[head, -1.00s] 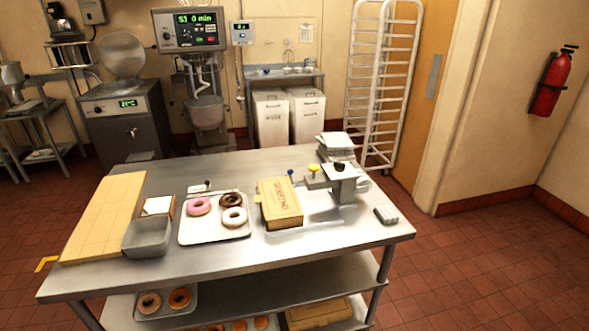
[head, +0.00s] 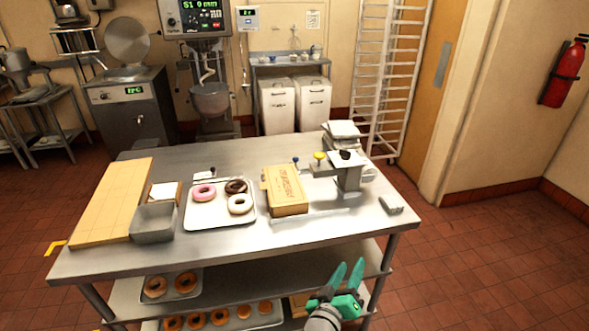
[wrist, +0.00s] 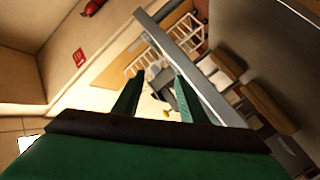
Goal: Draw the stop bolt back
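A grey metal fixture (head: 347,178) stands at the right of the steel table, with a post and an arm reaching left. It carries a yellow knob (head: 319,156), a black knob (head: 345,154) and a blue-tipped pin (head: 296,161). I cannot tell which of these is the stop bolt. A brown printed box (head: 287,191) lies at the fixture's left. My gripper (head: 349,264), with green fingers, is open and empty in front of the table's near edge, apart from the fixture. In the wrist view my gripper (wrist: 157,79) frames the fixture small, tilted and far off.
The steel table (head: 215,262) also bears a donut tray (head: 219,223), a grey tub (head: 153,223), a wooden board (head: 112,205) and a small grey block (head: 391,204). A lower shelf holds more donuts.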

